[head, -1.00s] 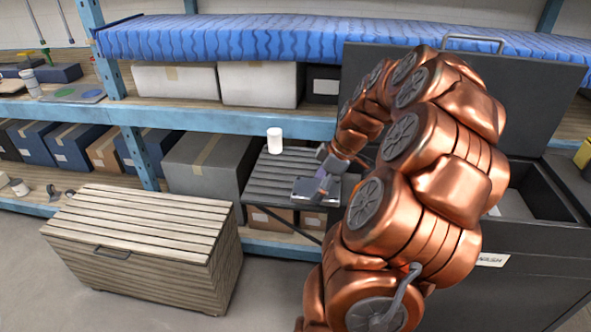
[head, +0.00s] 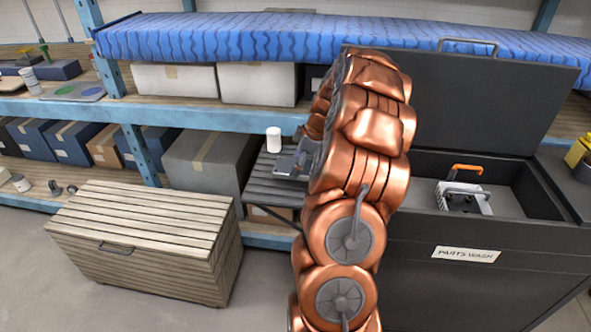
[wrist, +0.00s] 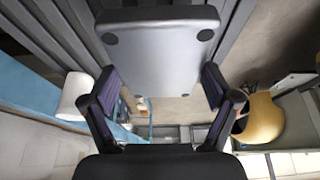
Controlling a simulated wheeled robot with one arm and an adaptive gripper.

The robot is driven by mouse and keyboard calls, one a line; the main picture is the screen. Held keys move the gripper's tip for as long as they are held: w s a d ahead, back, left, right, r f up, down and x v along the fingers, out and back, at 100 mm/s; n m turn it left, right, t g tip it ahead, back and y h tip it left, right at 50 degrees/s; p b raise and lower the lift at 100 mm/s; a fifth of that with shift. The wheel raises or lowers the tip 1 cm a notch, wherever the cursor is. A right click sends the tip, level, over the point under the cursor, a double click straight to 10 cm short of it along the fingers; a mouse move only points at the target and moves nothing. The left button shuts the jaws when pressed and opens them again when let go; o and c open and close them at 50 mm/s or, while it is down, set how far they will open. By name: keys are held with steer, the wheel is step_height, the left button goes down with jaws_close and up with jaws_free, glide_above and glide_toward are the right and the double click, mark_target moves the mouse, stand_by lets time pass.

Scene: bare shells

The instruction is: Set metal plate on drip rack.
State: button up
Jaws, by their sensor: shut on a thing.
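The metal plate (wrist: 158,50) is a grey rounded rectangle with dark round spots near its corners. My gripper (wrist: 160,84) is shut on it, with one finger at each side edge in the wrist view. In the head view the plate (head: 288,164) shows small and partly hidden beside my copper arm. The drip rack (head: 262,190) is a dark slatted shelf beside the wash station; my arm hides its right part. The plate is over the rack in the head view. I cannot tell whether they touch. Dark slats also show around the plate in the wrist view.
A white cylinder (head: 273,140) stands at the rack's back left. The dark parts wash station (head: 450,285) has its lid up, with a metal part with an orange handle (head: 463,195) in its basin. A slatted wooden chest (head: 150,240) stands at left.

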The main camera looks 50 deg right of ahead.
steer(key=shift+w, duration=0.25)
steer(key=shift+w+d+f+p, duration=0.1)
steer(key=shift+f+p, duration=0.05)
steer(key=shift+p, duration=0.2)
step_height(320, 180, down, 3)
steer(key=shift+r+p, duration=0.1)
steer(key=shift+p, duration=0.7)
steer(key=shift+f, duration=0.25)
steer(key=shift+f+b, duration=0.2)
steer(key=shift+b, duration=0.15)
steer(key=o, duration=1.3)
steer(key=shift+r, duration=0.1)
